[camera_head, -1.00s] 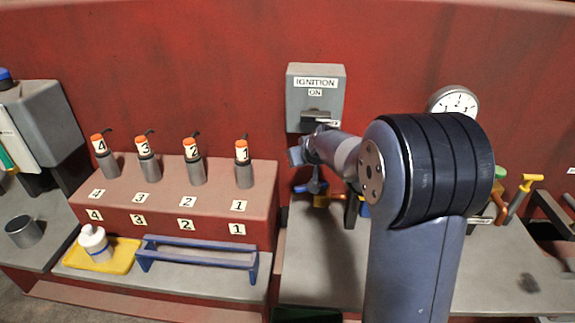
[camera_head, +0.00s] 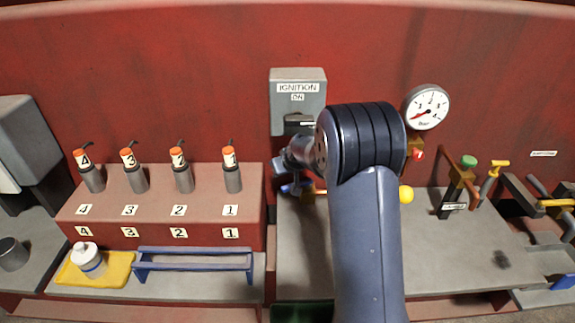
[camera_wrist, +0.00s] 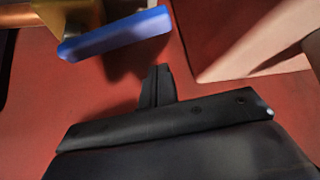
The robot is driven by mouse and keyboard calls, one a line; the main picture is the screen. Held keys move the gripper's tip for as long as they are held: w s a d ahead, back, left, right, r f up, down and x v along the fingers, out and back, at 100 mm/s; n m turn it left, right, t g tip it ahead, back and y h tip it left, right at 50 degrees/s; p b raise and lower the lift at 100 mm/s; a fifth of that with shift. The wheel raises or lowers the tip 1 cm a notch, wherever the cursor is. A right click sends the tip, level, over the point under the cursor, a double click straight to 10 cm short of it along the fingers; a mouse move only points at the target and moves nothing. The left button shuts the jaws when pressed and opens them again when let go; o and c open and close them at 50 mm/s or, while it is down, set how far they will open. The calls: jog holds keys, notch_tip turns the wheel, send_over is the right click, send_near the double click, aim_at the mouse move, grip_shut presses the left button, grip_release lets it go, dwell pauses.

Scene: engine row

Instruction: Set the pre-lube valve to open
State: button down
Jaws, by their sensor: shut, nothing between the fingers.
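A brass valve body (camera_head: 308,196) with a blue lever (camera_head: 291,188) sits low on the red wall below the ignition box, partly hidden by my arm. I cannot read a label that names it as the pre-lube valve. In the wrist view the blue lever (camera_wrist: 115,35) runs sideways from the brass body (camera_wrist: 72,14) at the upper left. My gripper (camera_wrist: 157,84) is shut and empty, pointing toward the red surface, with a gap between its fingers and the lever. In the head view my gripper (camera_head: 284,163) is just above the blue lever; its fingertips are not clear.
The ignition box (camera_head: 298,95) reads ON above my gripper. A red stepped block (camera_head: 150,205) with numbered plugs is left. The grey bench (camera_head: 460,260) has free room.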

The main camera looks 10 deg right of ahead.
jog(key=shift+s+d+f, duration=0.2)
jog(key=shift+s+f, duration=0.1)
jog(key=shift+s, duration=0.45)
jog(key=shift+s+d+f, duration=0.15)
jog(key=shift+s+f, duration=0.15)
jog(key=shift+s, duration=0.45)
jog(key=shift+f+b, duration=0.15)
jog(key=shift+b, duration=0.3)
